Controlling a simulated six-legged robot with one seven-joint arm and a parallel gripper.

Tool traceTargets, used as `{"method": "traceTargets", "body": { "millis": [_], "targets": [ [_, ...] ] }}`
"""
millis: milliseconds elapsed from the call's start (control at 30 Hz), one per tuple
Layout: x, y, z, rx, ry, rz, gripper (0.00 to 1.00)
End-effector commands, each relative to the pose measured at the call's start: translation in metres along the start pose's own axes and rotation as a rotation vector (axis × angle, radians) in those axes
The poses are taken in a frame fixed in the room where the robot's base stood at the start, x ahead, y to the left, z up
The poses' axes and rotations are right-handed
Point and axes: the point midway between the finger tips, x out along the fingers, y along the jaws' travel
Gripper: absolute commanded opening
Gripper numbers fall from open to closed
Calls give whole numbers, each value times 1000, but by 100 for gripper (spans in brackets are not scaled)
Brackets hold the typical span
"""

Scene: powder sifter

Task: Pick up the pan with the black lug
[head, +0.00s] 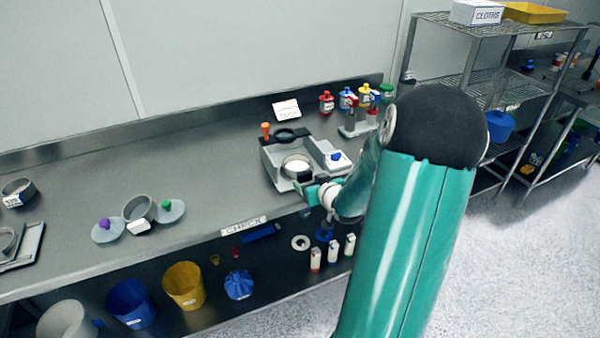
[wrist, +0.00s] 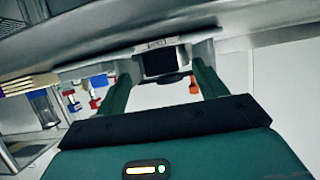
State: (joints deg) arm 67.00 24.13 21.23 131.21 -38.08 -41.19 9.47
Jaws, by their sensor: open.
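A grey round pan (head: 297,168) with pale contents sits in the grey sifter station on the bench. My gripper (head: 308,183) is at the front of that station, close to the pan. In the wrist view my gripper (wrist: 163,73) is open, with its two green fingers apart. A black block, which looks like the black lug (wrist: 159,62), shows between the fingertips under a grey metal surface. I cannot tell whether the fingers touch it. In the head view the lug is not clearly visible behind my gripper.
A white scale-like block (head: 338,160) stands right of the pan. An orange-topped post (head: 266,130) stands behind left. Coloured bottles (head: 326,102) are at the back right. Lids and another pan (head: 139,208) lie at left. Bench (head: 215,160) between them is clear.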

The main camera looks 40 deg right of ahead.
Motion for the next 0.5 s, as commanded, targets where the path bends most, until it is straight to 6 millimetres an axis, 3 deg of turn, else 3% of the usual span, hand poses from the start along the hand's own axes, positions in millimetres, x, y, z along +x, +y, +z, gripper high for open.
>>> {"method": "traceTargets", "body": {
  "millis": [233, 500],
  "targets": [
    [34, -2, 3, 1, 0, -3, 71],
    [38, -1, 2, -1, 0, -1, 71]
  ]
}}
